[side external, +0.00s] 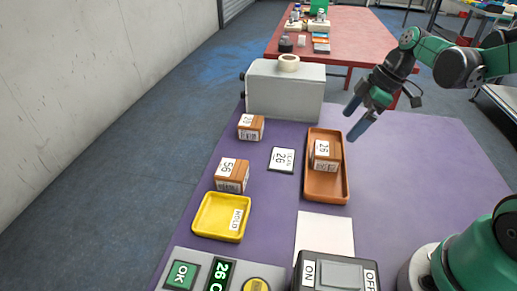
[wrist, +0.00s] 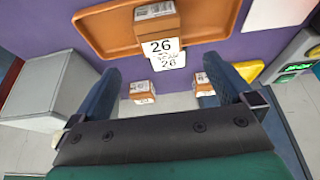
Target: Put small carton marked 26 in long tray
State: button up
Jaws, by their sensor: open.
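The small carton marked 26 (side external: 320,156) sits upright inside the long orange tray (side external: 341,188), towards its middle. In the wrist view the carton (wrist: 161,46) shows at the top, with the tray (wrist: 106,35) around it. My gripper (side external: 355,117) is open and empty, raised above the table to the upper right of the tray and apart from the carton. In the wrist view its two blue fingers are spread wide (wrist: 163,72), with nothing held between them.
A white card marked 26 (side external: 283,160) lies left of the tray. Two other cartons, (side external: 251,127) and one marked 56 (side external: 232,175), stand further left. A yellow HOLD tray (side external: 216,226) is in front, a grey box (side external: 285,95) behind. The table's right side is clear.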

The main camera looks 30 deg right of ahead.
jog(key=s+a+r+m+t+h, duration=0.3)
jog(key=a+m+t, duration=0.1)
jog(key=a+m, duration=0.4)
jog(key=shift+s+m, duration=0.3)
jog(key=shift+m, duration=0.2)
dwell(0.9)
